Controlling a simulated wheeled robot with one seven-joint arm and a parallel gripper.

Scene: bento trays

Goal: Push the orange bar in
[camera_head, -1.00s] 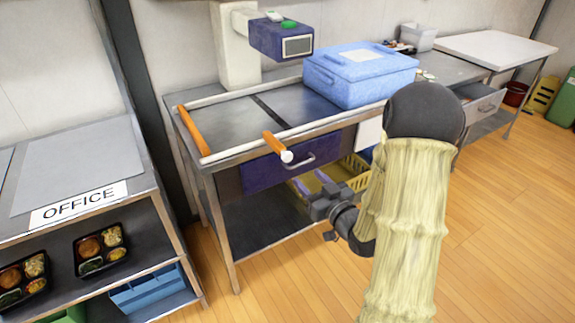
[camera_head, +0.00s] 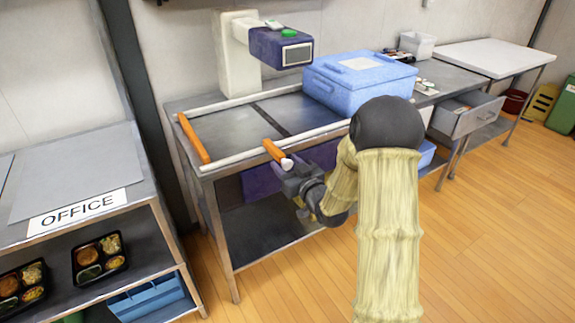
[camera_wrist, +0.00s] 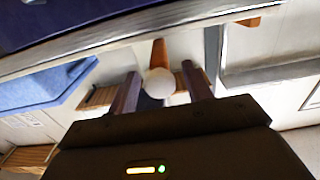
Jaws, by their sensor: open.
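The orange bar (camera_head: 274,151) with a white round end (camera_head: 287,164) sticks out over the front edge of the grey table (camera_head: 225,125). A second orange bar (camera_head: 194,138) lies along the table's left side. My gripper (camera_head: 286,174) is open, right at the bar's white end. In the wrist view the orange bar (camera_wrist: 159,52) and its white end show between the two fingers of my gripper (camera_wrist: 162,86). Whether a finger touches the white end cannot be told.
A blue lidded box (camera_head: 360,85) stands on the table to the right. A purple scanner head (camera_head: 280,47) on a white post overhangs the back. White rails border the table section. Floor in front is clear.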

